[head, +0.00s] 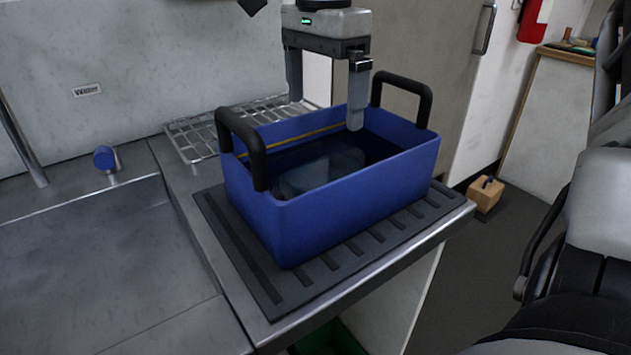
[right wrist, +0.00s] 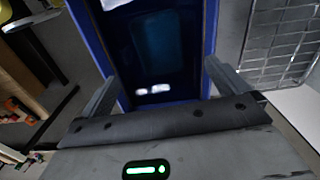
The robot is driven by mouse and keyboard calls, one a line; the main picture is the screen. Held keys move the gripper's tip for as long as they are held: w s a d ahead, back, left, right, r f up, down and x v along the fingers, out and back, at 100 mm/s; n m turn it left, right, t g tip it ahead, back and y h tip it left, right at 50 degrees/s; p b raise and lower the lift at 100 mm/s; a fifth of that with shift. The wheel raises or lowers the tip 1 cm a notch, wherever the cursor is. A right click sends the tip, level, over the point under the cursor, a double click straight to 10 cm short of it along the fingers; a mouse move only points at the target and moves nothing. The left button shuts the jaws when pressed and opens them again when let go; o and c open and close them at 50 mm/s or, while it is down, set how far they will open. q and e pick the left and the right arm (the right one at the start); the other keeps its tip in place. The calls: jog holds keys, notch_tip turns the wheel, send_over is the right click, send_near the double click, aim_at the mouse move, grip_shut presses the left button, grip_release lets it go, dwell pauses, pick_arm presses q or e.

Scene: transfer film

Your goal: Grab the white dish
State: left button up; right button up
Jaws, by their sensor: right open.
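A blue tub (head: 350,205) with two black handles stands on the counter. A pale grey-blue, rounded rectangular shape, which looks like the dish (head: 322,172), lies low inside it, dim as if under dark liquid. It also shows as a faint blue-grey rectangle in the right wrist view (right wrist: 160,42). I cannot make out a clear white colour. My right gripper (head: 325,113) points down over the far side of the tub, fingers apart and empty, above the dish and not touching it. Its fingers also frame the tub in the right wrist view (right wrist: 160,72). My left gripper is not in view.
The tub sits on a dark ribbed mat (head: 240,250) near the counter's edge. A wire rack (head: 195,135) lies behind it. A sink (head: 100,235) with a blue-capped tap (head: 104,158) is at the left. A small wooden box (head: 485,194) stands on the floor at right.

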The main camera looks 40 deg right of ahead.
send_near(326, 174)
jog(key=s+a, duration=0.1)
jog(key=s+a+f, duration=0.1)
jog(key=s+a, duration=0.1)
jog(key=shift+a+f+b, duration=0.25)
jog(key=shift+f+b, duration=0.1)
jog(key=shift+f, duration=0.05)
jog(key=shift+d+f, duration=0.15)
jog(key=shift+f, duration=1.2)
jog(key=shift+d+f, duration=0.1)
jog(key=shift+f, duration=1.25)
jog(key=shift+c, duration=0.3)
jog(key=c, duration=0.9)
